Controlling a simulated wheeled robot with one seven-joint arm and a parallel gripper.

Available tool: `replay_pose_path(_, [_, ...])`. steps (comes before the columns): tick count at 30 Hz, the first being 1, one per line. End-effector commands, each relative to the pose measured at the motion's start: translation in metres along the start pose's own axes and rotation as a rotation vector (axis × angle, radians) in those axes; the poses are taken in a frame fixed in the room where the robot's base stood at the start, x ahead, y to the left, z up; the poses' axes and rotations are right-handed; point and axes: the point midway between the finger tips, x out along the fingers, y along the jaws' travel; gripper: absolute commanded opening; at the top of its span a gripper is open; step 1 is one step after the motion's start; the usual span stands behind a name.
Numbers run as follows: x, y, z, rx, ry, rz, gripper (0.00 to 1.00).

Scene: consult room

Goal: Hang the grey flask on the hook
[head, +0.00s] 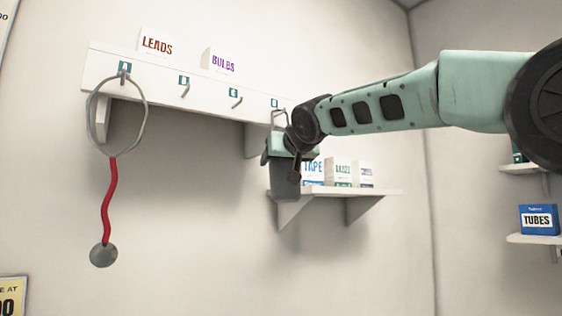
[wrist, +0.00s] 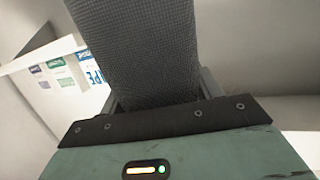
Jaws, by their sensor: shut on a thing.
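The grey flask (head: 287,183) is in my gripper (head: 281,162), below the right end of the white hook rail (head: 215,94). In the wrist view the flask (wrist: 140,45) is a dark grey, textured body rising between the jaws, which are shut on it. A thin grey loop (head: 280,113) shows above my gripper, close to the rail's rightmost visible hook label (head: 275,103). I cannot tell whether the loop is around the hook or only in front of it. My wrist hides part of that area and the flask's top.
A stethoscope-like item with a red tube (head: 109,195) hangs from the leftmost hook. Two middle hooks (head: 185,89) (head: 236,101) are empty. LEADS (head: 156,43) and BULBS (head: 218,61) boxes stand on top. A lower shelf (head: 345,192) with several boxes is close behind the flask.

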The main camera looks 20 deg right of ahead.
Motion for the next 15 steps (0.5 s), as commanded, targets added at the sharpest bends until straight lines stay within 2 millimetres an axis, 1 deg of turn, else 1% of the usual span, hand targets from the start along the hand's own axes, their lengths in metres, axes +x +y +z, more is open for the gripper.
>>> replay_pose_path(3, [-0.0004,0.0,-0.0008,0.0,0.002,0.0,0.35])
replay_pose_path(4, [-0.0004,0.0,-0.0007,0.0,0.002,0.0,0.72])
replay_pose_path(6, [-0.0004,0.0,-0.0007,0.0,0.002,0.0,0.89])
replay_pose_path(15, [-0.0011,-0.0001,0.0007,0.0,0.0,0.0,0.89])
